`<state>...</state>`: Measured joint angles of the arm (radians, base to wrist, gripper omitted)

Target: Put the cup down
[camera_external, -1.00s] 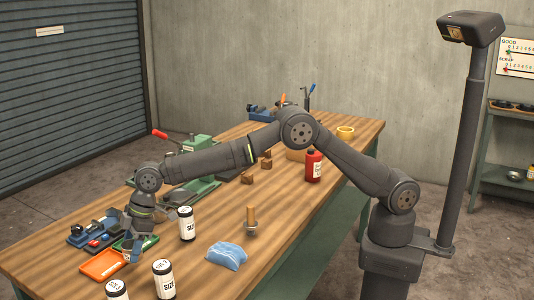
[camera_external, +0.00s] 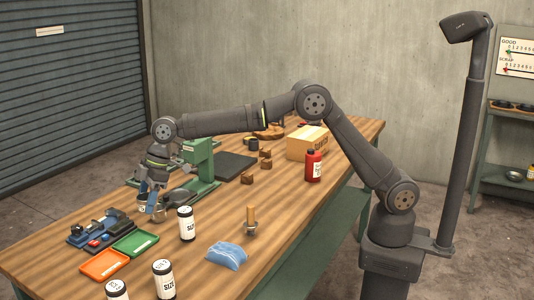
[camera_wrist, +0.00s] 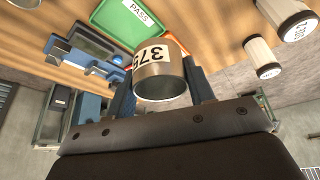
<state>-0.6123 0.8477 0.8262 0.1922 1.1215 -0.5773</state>
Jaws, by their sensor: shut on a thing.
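The cup (camera_wrist: 160,78) is a short metal cylinder with a white label reading 375. In the wrist view it sits between both fingers of my gripper (camera_wrist: 161,88), which is shut on it. In the external view my gripper (camera_external: 153,200) points down beside the green machine, behind the green tray. There the fingers hide much of the cup, and I cannot tell whether it touches the table. The green tray (camera_external: 135,244) looks empty; its PASS label shows in the wrist view (camera_wrist: 138,12).
An orange tray (camera_external: 104,264) and blue measuring tools (camera_external: 92,232) lie in front. The green machine (camera_external: 200,165), with a round metal bowl (camera_external: 178,205), stands close by my gripper.

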